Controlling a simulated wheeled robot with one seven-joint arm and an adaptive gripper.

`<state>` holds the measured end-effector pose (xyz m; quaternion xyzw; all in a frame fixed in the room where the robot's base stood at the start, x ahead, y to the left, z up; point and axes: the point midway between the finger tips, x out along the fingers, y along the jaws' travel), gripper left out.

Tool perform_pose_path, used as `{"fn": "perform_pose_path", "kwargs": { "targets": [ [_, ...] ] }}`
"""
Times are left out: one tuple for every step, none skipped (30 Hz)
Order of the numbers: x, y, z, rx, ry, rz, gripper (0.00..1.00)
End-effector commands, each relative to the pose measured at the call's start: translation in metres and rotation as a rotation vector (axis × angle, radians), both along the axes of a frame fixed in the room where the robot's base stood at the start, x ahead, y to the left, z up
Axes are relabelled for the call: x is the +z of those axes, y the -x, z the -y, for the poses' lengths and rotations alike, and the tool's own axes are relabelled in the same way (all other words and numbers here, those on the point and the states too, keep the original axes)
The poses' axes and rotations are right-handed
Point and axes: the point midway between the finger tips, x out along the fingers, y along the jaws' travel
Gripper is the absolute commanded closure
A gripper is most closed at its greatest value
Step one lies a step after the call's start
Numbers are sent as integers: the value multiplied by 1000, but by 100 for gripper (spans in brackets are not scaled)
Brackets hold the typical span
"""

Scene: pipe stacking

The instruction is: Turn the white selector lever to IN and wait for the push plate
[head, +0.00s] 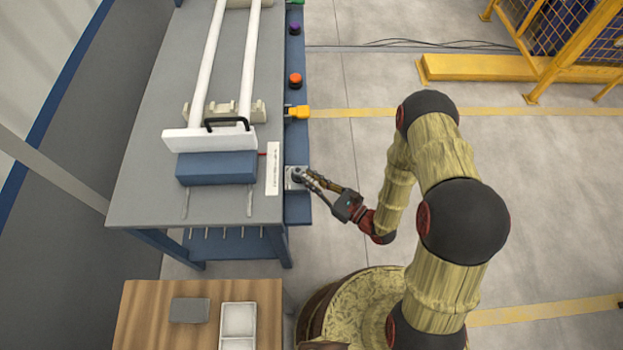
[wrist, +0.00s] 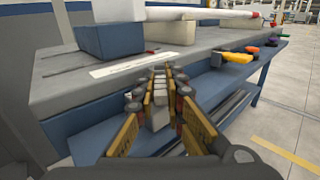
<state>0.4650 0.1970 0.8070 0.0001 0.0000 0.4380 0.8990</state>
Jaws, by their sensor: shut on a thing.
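My gripper (head: 305,177) reaches the right edge of the grey bench, at a small grey selector plate (head: 291,184). In the wrist view its fingers (wrist: 160,78) are shut on the white selector lever (wrist: 160,93), which stands between them. In the head view the fingers mostly hide the lever, and I cannot read which mark it points to. The white push plate (head: 209,138) with a black handle stands across the near ends of two white pipes. It also shows in the wrist view (wrist: 118,10). A blue block (head: 216,168) sits just in front of it.
A white label strip (head: 273,168) lies beside the blue block. A yellow part (head: 298,112), an orange button (head: 295,79) and a purple button (head: 294,29) line the blue side rail. A wooden table (head: 150,325) with a white tray (head: 237,320) stands nearer.

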Motion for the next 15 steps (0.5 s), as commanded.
{"fn": "perform_pose_path", "kwargs": {
  "targets": [
    [0, 1, -1, 2, -1, 0, 100],
    [0, 1, -1, 2, -1, 0, 100],
    [0, 1, -1, 2, -1, 0, 100],
    [0, 1, 0, 2, -1, 0, 100],
    [0, 1, -1, 2, -1, 0, 100],
    [0, 1, -1, 2, -1, 0, 100],
    [0, 1, -1, 2, -1, 0, 100],
    [0, 1, -1, 2, -1, 0, 87],
    [0, 1, -1, 2, -1, -1, 85],
    [0, 1, 0, 2, -1, -1, 84],
    [0, 1, 0, 2, -1, -1, 82],
    [0, 0, 0, 2, -1, -1, 80],
    [0, 0, 0, 2, -1, -1, 78],
    [0, 0, 0, 2, -1, -1, 76],
    [0, 0, 0, 1, -1, -1, 74]
  ]
}}
